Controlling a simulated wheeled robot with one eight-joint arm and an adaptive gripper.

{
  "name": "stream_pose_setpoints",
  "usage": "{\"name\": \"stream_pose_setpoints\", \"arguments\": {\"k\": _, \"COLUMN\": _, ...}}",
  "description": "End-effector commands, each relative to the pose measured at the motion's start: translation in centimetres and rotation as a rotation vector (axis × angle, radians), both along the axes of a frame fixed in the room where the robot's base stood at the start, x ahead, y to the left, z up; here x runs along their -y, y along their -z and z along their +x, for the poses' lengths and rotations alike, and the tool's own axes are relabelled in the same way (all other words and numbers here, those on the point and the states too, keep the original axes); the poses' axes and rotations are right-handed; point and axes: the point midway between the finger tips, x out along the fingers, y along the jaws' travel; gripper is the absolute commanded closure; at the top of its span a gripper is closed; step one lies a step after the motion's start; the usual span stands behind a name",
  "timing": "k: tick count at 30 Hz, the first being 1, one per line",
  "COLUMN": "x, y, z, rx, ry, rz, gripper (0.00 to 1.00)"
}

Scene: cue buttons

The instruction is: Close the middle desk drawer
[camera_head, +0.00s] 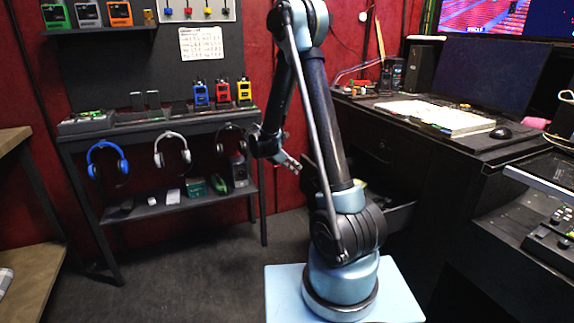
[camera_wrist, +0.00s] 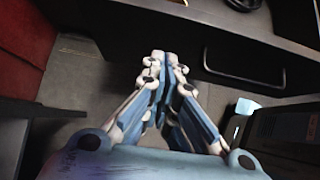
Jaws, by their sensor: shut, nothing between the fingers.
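The black desk (camera_head: 410,165) stands at the right. A dark drawer (camera_head: 396,216) sticks out of its side, partly hidden behind my arm; I cannot tell for sure that it is the middle one. My gripper (camera_head: 296,167) is shut and empty, in the air left of the desk and close to the drawer side. I see no clear contact between fingers and panel.
A black shelf table (camera_head: 160,130) with headphones and small devices stands at the left against the red wall. The desk top holds a monitor (camera_head: 490,75), papers (camera_head: 435,117) and a mouse (camera_head: 501,132). Dark floor (camera_head: 190,260) is free at the left.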

Motion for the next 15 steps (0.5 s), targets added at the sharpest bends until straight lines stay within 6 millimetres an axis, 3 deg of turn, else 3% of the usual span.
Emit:
{"name": "stream_pose_setpoints", "arguments": {"k": 6, "x": 2.7, "y": -0.1, "z": 0.8, "rx": 0.001, "ry": 0.002, "rz": 0.0, "gripper": 1.0}}
{"name": "stream_pose_setpoints", "arguments": {"k": 15, "x": 3.6, "y": -0.2, "z": 1.1, "rx": -0.001, "ry": 0.001, "rz": 0.0, "gripper": 1.0}}
